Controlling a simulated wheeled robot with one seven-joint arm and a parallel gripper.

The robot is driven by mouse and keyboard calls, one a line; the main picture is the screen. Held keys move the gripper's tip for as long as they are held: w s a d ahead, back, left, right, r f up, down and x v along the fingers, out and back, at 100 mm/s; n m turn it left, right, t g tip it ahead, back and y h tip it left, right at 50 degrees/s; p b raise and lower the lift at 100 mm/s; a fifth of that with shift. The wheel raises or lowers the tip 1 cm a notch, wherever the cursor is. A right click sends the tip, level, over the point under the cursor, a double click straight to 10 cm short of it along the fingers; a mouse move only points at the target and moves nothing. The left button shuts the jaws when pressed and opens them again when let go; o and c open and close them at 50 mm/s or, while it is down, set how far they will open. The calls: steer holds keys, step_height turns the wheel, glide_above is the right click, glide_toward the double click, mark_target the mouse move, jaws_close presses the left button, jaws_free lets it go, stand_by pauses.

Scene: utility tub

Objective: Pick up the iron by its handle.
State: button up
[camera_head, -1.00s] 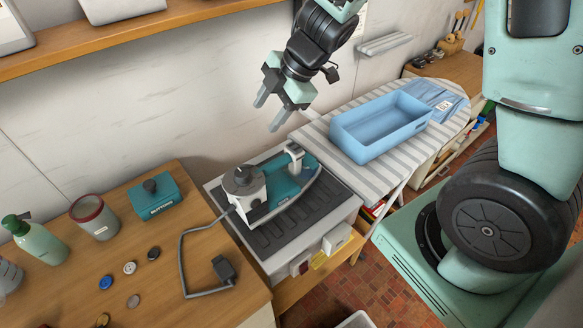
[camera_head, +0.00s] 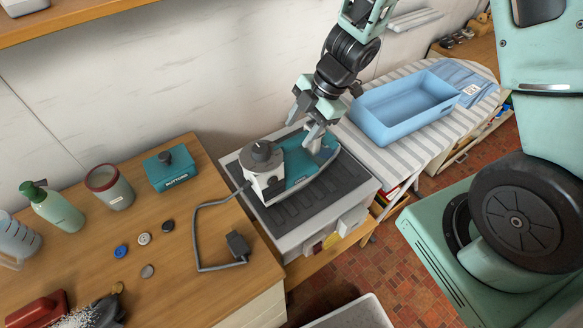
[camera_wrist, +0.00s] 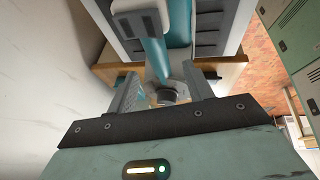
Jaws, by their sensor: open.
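The iron (camera_head: 300,170) is teal and white with a grey round knob at its left end. It rests on a grey ribbed stand (camera_head: 290,211). A grey cord runs from it to a plug on the wooden counter. My gripper (camera_head: 303,128) is open, pointing down, at the right part of the iron. Its fingers partly hide the handle and post there; I cannot tell whether they touch. In the wrist view, a teal and white part of the iron (camera_wrist: 152,48) shows between and beyond the open fingers (camera_wrist: 163,90), with a dark round end close to them.
A blue basin (camera_head: 405,108) stands on the striped ironing board to the right. The wall is close behind.

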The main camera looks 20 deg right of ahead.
mark_target(294, 139)
steer(key=b+x, duration=0.1)
steer(key=x, duration=0.4)
steer(key=shift+w+f+b, duration=0.15)
steer(key=shift+f+b, duration=0.15)
steer(key=shift+f, duration=0.15)
steer(key=shift+a+r, duration=0.1)
jaws_close()
